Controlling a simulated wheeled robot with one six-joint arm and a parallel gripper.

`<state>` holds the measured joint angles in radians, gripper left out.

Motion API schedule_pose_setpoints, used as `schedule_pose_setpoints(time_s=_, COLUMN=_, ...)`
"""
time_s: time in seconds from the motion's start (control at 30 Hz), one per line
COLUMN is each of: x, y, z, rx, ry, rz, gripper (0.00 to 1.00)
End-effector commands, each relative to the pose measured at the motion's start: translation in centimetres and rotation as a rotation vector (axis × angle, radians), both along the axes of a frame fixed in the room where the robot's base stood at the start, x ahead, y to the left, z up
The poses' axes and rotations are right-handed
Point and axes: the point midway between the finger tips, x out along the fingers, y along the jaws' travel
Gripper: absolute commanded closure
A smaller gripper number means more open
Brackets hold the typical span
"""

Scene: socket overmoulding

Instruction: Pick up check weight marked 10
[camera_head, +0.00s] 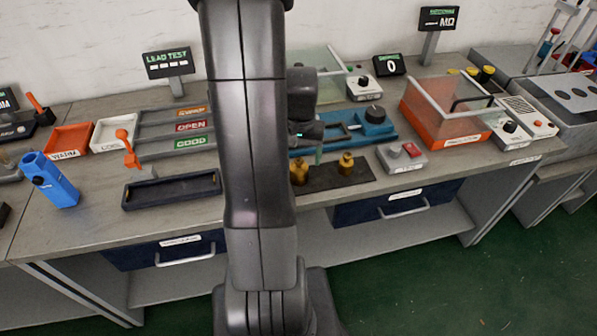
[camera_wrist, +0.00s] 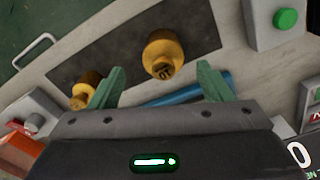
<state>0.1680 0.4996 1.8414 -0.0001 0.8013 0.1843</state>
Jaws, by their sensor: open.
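Two brass check weights stand upright on a dark mat. The left one (camera_head: 298,172) is the larger-looking one in the wrist view (camera_wrist: 163,52). The right one (camera_head: 346,164) shows at the lower left of the wrist view (camera_wrist: 82,92). A dark marking shows on the nearer weight's top, but I cannot read it surely. My gripper (camera_wrist: 160,78) is open and empty, its green fingers spread. In the wrist view the nearer weight appears between and just beyond the fingertips; the other is beside the left finger. In the head view my arm partly hides my gripper.
The dark mat (camera_head: 335,178) lies at the bench's front edge. A red-button box (camera_head: 402,156) stands right of it; a green-button box (camera_wrist: 278,22) shows in the wrist view. A blue fixture (camera_head: 372,128) is behind the weights. An orange, clear-walled box (camera_head: 428,122) stands farther right.

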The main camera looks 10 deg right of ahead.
Motion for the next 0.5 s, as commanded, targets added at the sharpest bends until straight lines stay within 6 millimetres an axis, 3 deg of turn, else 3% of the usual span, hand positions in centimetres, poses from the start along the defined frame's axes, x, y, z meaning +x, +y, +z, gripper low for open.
schedule_pose_setpoints(time_s=0.5, x=-0.1, y=0.4, z=-5.1, rx=0.0, ry=0.001, rz=0.0, gripper=0.28)
